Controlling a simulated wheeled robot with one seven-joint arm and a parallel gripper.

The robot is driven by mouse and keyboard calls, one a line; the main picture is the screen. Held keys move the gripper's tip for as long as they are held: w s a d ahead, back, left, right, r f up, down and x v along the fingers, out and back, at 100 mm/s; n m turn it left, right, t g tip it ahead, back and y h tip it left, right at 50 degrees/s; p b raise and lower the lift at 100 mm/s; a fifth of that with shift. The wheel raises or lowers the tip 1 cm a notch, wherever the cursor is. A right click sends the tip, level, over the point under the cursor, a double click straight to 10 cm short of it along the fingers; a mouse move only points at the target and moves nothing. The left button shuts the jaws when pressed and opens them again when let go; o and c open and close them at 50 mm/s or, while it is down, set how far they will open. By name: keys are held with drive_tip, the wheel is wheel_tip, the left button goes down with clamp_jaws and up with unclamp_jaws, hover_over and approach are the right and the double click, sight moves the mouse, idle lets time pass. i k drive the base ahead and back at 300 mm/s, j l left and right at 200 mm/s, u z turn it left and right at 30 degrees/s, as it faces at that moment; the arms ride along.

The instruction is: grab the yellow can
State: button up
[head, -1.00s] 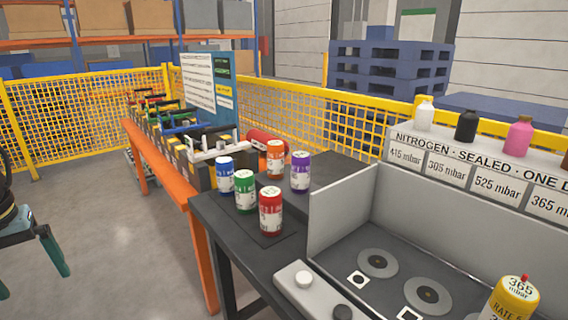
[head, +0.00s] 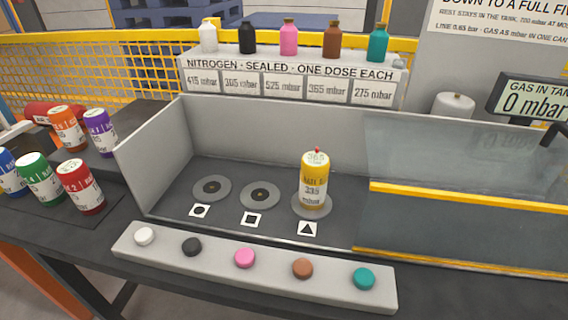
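The yellow can (head: 314,183) stands upright in the head view, right of centre, inside a grey walled tray. It has a white top marked 365 mbar and a small red tip. It rests on the rightmost of three round grey pads (head: 326,208), behind a white triangle mark (head: 307,229). The other two pads (head: 211,188) are empty. My gripper is not visible in the head view now.
A glass panel with a yellow edge (head: 455,198) is right of the can. A button strip (head: 215,254) lies in front. Several coloured cans, including a red one (head: 81,187), stand left. Small bottles (head: 289,40) line the shelf (head: 294,72) behind.

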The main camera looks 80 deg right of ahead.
sight(315, 165)
drive_tip(key=i+j+z, duration=0.1)
drive_tip(key=i+j, duration=0.15)
drive_tip(key=i, duration=0.25)
drive_tip(key=i+j, duration=0.3)
drive_tip(key=i, duration=0.2)
drive_tip(key=z, duration=1.65)
drive_tip(key=l, duration=0.3)
drive_tip(key=i+l, duration=0.1)
drive_tip(key=l, duration=0.25)
